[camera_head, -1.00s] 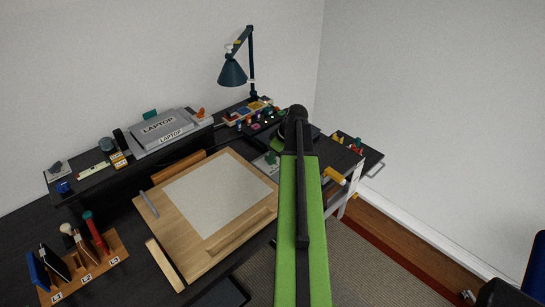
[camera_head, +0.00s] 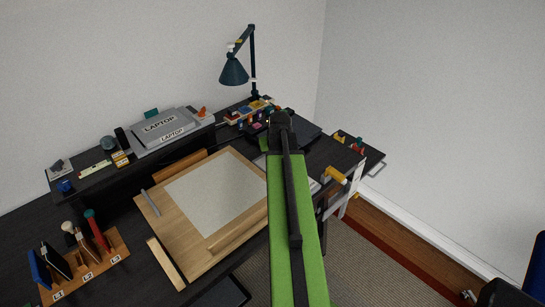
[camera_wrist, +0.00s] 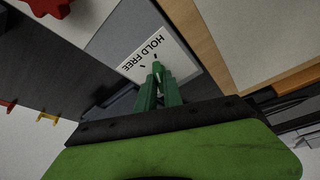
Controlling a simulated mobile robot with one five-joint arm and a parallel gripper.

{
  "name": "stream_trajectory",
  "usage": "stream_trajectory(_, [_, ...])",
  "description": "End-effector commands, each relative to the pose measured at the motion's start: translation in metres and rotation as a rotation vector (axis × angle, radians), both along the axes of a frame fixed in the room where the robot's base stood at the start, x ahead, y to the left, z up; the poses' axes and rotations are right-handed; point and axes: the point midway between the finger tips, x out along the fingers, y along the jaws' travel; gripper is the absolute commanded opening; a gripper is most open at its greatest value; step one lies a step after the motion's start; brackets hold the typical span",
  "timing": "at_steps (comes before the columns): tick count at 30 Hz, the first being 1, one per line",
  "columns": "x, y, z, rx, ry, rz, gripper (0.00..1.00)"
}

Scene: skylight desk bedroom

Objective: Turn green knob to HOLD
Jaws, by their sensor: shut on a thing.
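The green knob (camera_wrist: 158,70) shows in the wrist view on a white label plate (camera_wrist: 178,62) printed "HOLD FREE", which appears upside down. Two short dark ticks are on the plate near the words. The knob's visible end lies close to the tick on the HOLD side; its exact setting is hard to tell. My gripper (camera_wrist: 158,92) has its two green fingers closed around the knob, and they hide most of it. In the head view my arm covers the knob, its plate and my fingertips.
A wooden drawing board (camera_head: 176,240) with a pale sheet lies left of my arm. A raised shelf behind holds a laptop (camera_head: 160,127) and a lamp (camera_head: 234,72). A yellow-handled thing (camera_head: 335,175) is at the desk's right edge. A red part (camera_wrist: 45,5) shows in the wrist view.

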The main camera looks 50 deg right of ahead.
Motion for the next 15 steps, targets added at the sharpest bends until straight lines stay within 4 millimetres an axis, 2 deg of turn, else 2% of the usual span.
stream_trajectory(15, [-0.001,0.0016,-0.0014,0.004,0.006,-0.054,0.0])
